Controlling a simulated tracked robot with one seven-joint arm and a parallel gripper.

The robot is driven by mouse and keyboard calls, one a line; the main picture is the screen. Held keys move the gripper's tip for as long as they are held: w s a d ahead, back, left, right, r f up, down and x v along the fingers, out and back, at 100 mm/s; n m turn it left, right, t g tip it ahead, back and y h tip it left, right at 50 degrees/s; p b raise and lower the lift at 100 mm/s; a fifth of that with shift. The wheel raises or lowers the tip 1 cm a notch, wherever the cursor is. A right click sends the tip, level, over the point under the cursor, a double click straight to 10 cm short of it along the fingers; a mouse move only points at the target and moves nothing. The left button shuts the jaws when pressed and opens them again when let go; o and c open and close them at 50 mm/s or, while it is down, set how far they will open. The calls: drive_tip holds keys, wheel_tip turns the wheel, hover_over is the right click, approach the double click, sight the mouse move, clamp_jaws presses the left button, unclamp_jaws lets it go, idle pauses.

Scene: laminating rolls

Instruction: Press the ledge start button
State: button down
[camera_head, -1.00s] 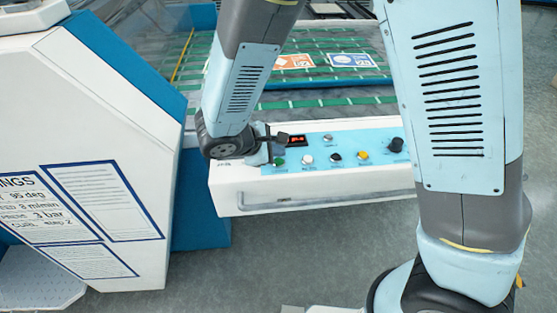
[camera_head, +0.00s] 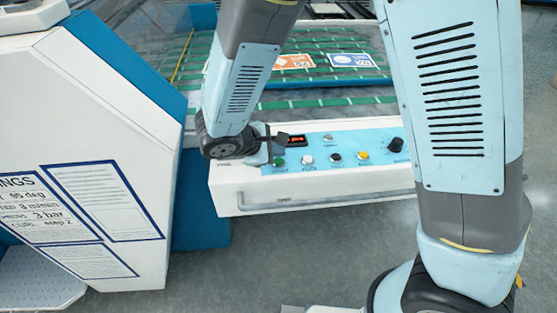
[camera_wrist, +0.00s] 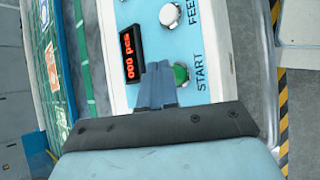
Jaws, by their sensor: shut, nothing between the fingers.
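The green start button (camera_head: 279,161) sits at the left end of the light-blue control strip on the white ledge (camera_head: 320,183). In the wrist view the green button (camera_wrist: 181,73) has the word START beside it. My gripper (camera_wrist: 158,68) is shut and empty. Its blue fingertips lie just left of the button in the wrist view and cover part of its left edge. I cannot tell whether they touch it. In the head view my gripper is at the left end of the strip, just above the button in the picture, largely hidden by my wrist.
A red-lit display (camera_wrist: 131,54) reads "000 pcs". A white FEED button (camera_wrist: 169,14) is beside START. Black (camera_head: 335,155) and yellow (camera_head: 363,155) buttons and a black knob (camera_head: 396,145) are farther right. A large white machine housing (camera_head: 80,130) stands left; a green-striped belt (camera_head: 320,104) lies behind.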

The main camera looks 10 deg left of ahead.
drive_tip(key=shift+f, duration=0.1)
drive_tip(key=shift+f, duration=0.3)
